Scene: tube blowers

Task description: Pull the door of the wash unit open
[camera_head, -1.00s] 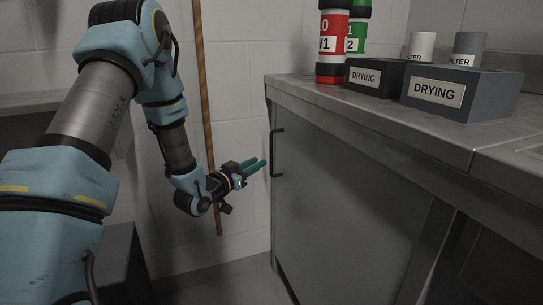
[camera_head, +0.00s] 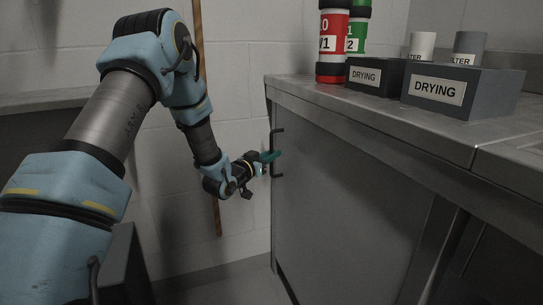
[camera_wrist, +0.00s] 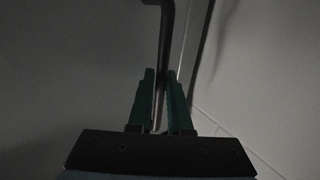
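The wash unit's door (camera_head: 345,205) is a grey panel below the counter and looks shut. Its handle (camera_head: 273,143) is a dark upright bar at the door's left edge. My gripper (camera_head: 270,156) is at mid-height of the handle, with its green fingers reaching it. In the wrist view, the handle (camera_wrist: 166,35) runs down from the top to the gap between the two fingers of my gripper (camera_wrist: 161,73). The fingers stand apart, one either side of the bar, with a narrow gap. Contact with the bar cannot be made out.
The metal counter (camera_head: 400,120) above carries a red canister (camera_head: 332,45), a green canister (camera_head: 357,30) and two boxes marked DRYING (camera_head: 462,92). A brown pole (camera_head: 198,30) leans on the wall to the left. Floor shows left of the door.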

